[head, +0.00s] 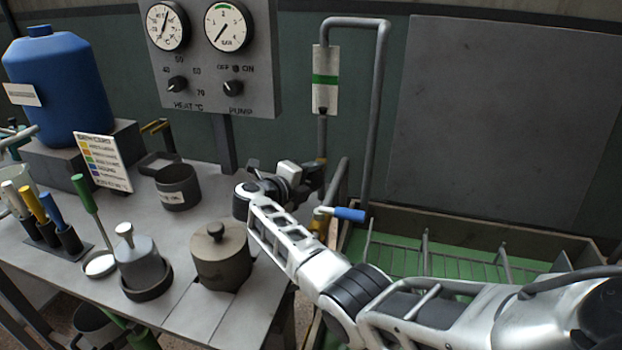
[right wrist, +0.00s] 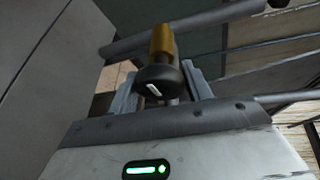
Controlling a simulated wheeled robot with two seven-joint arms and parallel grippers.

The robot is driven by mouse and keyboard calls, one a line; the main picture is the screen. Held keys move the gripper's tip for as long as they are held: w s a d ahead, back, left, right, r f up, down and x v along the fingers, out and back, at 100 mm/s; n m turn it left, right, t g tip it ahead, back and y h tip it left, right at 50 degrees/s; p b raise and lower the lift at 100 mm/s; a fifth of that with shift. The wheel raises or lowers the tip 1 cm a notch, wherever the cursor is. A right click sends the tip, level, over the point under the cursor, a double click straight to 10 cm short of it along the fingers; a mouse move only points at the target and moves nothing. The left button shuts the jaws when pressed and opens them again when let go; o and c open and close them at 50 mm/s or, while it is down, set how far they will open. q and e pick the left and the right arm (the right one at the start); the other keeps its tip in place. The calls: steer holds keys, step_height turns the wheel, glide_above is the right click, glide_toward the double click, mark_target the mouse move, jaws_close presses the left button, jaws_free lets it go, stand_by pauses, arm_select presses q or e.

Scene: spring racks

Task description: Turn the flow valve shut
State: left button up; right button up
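The flow valve appears in the right wrist view as a dark round knob (right wrist: 157,86) with a white mark, with a brass-coloured part (right wrist: 163,40) beyond it by a grey pipe. My right gripper (right wrist: 160,83) has one finger on each side of this knob. Whether the fingers press on it cannot be told. In the head view my right gripper (head: 310,180) is beside the upright pipe at the table's right end, and its own links hide the knob. My left gripper is not in view.
A blue-handled lever (head: 348,214) sticks out just below my right gripper. A lidded pot (head: 220,262) stands on the table close to my right arm. A gauge panel (head: 213,75) is behind, and a green-floored basin (head: 455,263) lies to the right.

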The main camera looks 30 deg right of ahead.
steer(key=shift+m, duration=0.3)
steer(key=shift+f+m+y, duration=0.1)
steer(key=shift+m+y, duration=0.5)
steer(key=shift+m+t+y, duration=0.8)
steer(key=shift+m, duration=0.7)
steer(key=o, duration=1)
steer(key=shift+c, duration=0.2)
steer(key=b+v, duration=0.2)
steer(key=v, duration=1.4)
